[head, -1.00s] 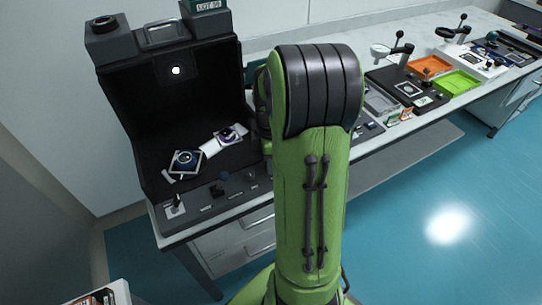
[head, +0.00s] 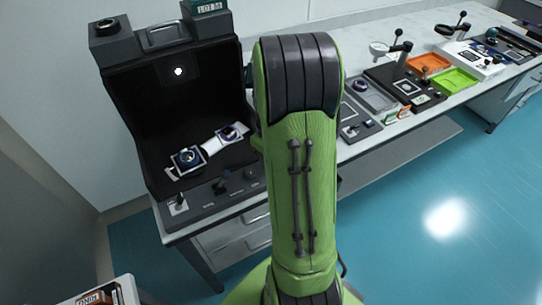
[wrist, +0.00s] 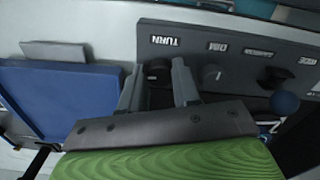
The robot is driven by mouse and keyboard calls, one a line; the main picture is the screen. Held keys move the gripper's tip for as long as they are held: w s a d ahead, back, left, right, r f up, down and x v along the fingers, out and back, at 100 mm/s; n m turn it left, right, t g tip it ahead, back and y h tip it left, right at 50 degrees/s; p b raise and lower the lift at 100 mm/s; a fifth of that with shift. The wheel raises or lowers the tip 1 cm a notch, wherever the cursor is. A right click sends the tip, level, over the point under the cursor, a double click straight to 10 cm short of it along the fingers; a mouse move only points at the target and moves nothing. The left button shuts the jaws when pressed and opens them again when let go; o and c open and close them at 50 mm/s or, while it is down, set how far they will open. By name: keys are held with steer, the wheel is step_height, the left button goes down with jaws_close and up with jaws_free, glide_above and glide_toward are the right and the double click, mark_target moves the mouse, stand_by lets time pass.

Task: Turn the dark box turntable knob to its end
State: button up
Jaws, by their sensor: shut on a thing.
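The dark box (head: 125,125) stands open-fronted at the left of the table in the head view, with a lit spot on its back wall. Inside it lie a square piece with a round blue-dark part (head: 187,160) and a white strip piece (head: 215,142). In the wrist view, the dark knob by the upside-down TURN label (wrist: 157,70) sits between the fingers of my gripper (wrist: 156,88). My gripper is shut on this knob. In the head view my green arm hides the gripper. How far the knob is turned cannot be told.
Beside the TURN knob on the panel are a DIM knob (wrist: 212,76), another dark knob (wrist: 272,77) and a blue ball (wrist: 285,102). Orange (head: 428,65) and green trays (head: 455,80) stand farther right.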

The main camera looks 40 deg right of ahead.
steer(key=m, duration=0.4)
steer(key=shift+m+p, duration=0.3)
steer(key=shift+p, duration=0.05)
steer(key=m, duration=0.4)
steer(key=shift+m+p, duration=0.3)
steer(key=m, duration=0.4)
steer(key=shift+w+a, duration=0.1)
steer(key=shift+m+p, duration=0.45)
steer(key=shift+m, duration=1.95)
steer(key=o, duration=1.1)
steer(key=shift+c, duration=0.2)
steer(key=shift+r, duration=0.1)
